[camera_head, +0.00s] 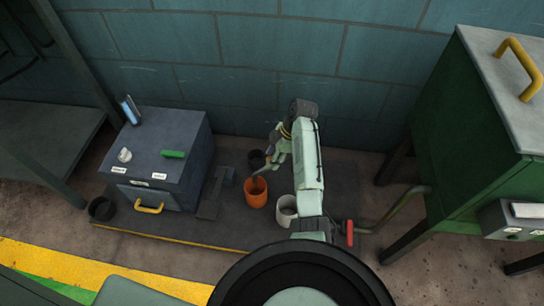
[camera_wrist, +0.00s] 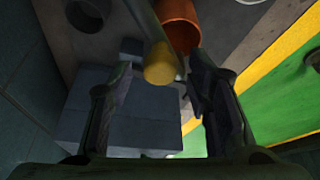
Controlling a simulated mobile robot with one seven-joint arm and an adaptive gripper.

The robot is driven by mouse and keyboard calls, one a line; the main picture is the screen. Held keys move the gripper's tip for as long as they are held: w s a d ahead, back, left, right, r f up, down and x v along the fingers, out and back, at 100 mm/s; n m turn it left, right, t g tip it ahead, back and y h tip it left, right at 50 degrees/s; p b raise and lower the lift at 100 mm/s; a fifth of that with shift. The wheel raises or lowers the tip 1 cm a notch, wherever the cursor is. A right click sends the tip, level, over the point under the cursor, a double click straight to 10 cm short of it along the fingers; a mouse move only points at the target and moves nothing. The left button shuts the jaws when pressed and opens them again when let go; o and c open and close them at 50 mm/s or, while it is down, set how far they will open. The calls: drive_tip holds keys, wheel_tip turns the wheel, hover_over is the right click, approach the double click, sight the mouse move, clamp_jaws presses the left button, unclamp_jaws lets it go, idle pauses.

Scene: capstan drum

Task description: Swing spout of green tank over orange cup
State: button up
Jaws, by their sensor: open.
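The green tank (camera_head: 450,150) stands on dark legs at the right. Its pipe (camera_head: 402,206) runs left past a red handle (camera_head: 350,233) and then behind my arm. The orange cup (camera_head: 256,192) stands upright on the dark mat, just below my gripper (camera_head: 272,155) in the head view. In the wrist view, a grey spout with a yellow end (camera_wrist: 160,68) reaches between the open fingers of my gripper (camera_wrist: 160,76). The orange cup (camera_wrist: 178,22) shows right beside the spout there. I cannot tell whether the fingers touch the spout.
A grey box (camera_head: 160,150) with a yellow handle stands at the left. The wall (camera_head: 265,60) is close behind. A yellow floor stripe (camera_head: 90,270) runs along the front.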

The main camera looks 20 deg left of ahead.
drive_tip(key=shift+r, duration=0.1)
drive_tip(key=v, duration=1.1)
drive_tip(key=shift+d+r, duration=0.25)
drive_tip(key=shift+r, duration=0.1)
